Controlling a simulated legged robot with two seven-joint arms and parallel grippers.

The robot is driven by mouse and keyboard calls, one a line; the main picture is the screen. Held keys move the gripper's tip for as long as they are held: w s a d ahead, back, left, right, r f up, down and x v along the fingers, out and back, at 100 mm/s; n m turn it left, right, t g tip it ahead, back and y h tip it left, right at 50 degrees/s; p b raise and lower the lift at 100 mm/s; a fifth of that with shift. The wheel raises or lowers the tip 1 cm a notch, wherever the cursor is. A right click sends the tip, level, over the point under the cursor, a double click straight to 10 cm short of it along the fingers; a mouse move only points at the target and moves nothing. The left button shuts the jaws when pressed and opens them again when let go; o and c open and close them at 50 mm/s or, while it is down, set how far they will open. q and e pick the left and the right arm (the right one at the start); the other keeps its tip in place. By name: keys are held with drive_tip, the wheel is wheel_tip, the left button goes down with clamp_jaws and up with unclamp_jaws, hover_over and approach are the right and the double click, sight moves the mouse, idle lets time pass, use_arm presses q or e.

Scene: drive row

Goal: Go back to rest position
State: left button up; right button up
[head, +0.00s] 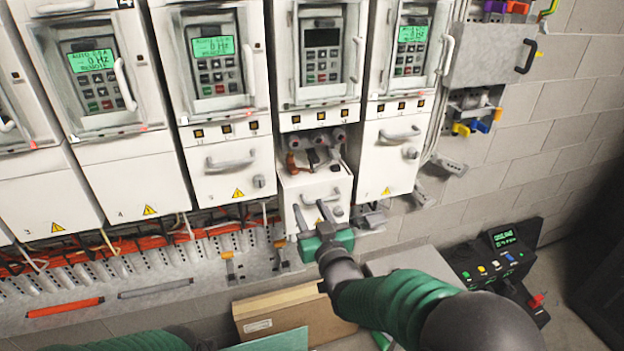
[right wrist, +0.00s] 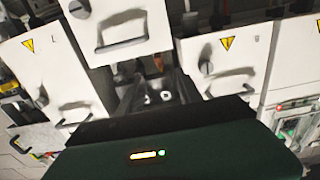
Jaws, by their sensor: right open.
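My right gripper (head: 312,212) is open in the head view. The drawer's open top shows round grey parts and an orange-red part inside. In the right wrist view the gripper's dark fingers (right wrist: 155,92) point towards the cabinet fronts, near a drawer with a handle (right wrist: 122,35). My left gripper is not in view; a green sleeve shows at the lower left edge.
Neighbouring drives (head: 222,60) have lit green displays and closed lower fronts. A cardboard box (head: 285,308) lies on the floor. A black control box (head: 490,262) stands at right. A grey box (head: 490,55) hangs on the block wall.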

drive_tip(key=s+d+f+m+g+h+b, duration=0.1)
drive_tip(key=s+d+f+g+h+b, duration=0.1)
drive_tip(key=s+d+f+g, duration=0.4)
drive_tip(key=s+d+f+m+g+h+b, duration=0.1)
drive_tip(key=s+d+f+h+b, duration=0.15)
drive_tip(key=s+d+f, duration=0.5)
drive_tip(key=s+d+f+m+g+b, duration=0.1)
drive_tip(key=s+d+f+g, duration=0.2)
drive_tip(key=s+f, duration=0.3)
drive_tip(key=s+d+f+g+h+b, duration=0.1)
drive_tip(key=s+d+f+g, duration=0.3)
drive_tip(key=s, duration=0.6)
wheel_tip(320, 180, down, 2)
drive_tip(key=shift+s+d+f+m+b, duration=0.15)
drive_tip(key=shift+d+m+b, duration=0.25)
drive_tip(key=shift+d, duration=0.2)
